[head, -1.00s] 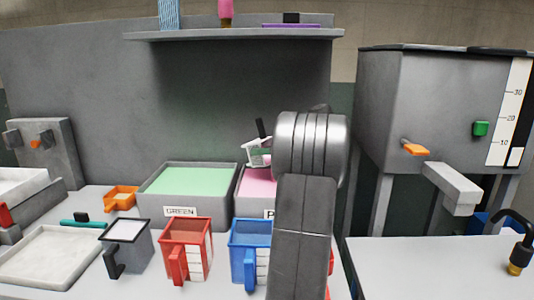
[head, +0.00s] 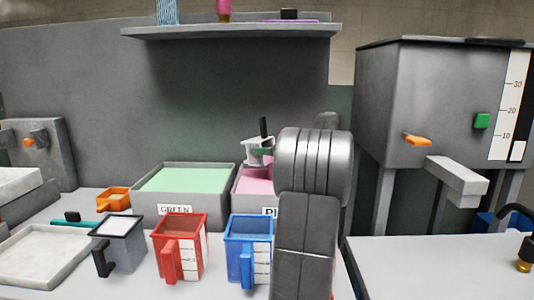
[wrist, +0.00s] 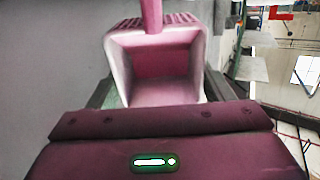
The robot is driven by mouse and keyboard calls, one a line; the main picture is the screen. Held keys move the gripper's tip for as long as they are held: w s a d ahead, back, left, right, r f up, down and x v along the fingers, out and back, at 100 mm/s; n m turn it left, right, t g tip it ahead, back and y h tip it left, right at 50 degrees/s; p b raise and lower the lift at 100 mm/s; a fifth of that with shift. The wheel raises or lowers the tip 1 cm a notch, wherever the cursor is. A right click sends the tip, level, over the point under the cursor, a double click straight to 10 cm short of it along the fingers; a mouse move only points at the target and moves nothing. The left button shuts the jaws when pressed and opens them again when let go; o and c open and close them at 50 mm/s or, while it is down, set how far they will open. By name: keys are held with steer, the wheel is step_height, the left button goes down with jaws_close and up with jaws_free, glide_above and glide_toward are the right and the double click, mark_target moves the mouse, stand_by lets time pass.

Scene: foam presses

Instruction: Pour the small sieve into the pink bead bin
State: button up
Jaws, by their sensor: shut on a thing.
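The small sieve (wrist: 155,64) fills the upper middle of the wrist view as a square, open-topped box with a pink-looking inside and a pink post above it. Whether it holds beads is unclear. My gripper (wrist: 158,95) is shut on it. In the head view, a small pale piece with a dark upright handle, apparently the sieve (head: 256,153), shows left of my arm, over the pink bead bin (head: 243,190). My arm hides the gripper there, plus the bin's right side and part of its label. The visible bin surface is pink.
The green bead bin (head: 183,207) stands left of the pink one. In front are a grey jug (head: 122,250), a red jug (head: 180,248) and a blue jug (head: 246,252). A shelf (head: 235,32) hangs above. A large grey hopper (head: 385,110) stands right.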

steer(key=shift+s+d+f+t+y+b, duration=0.15)
steer(key=shift+d+t+y+b, duration=0.35)
steer(key=shift+b, duration=1.6)
steer(key=shift+s+d+t+y+b, duration=0.2)
steer(key=shift+y+b, duration=0.55)
steer(key=shift+b, duration=1.4)
steer(key=shift+s+d+f+t+y+b, duration=0.15)
steer(key=shift+t+y+b, duration=0.4)
steer(key=shift+b, duration=1.55)
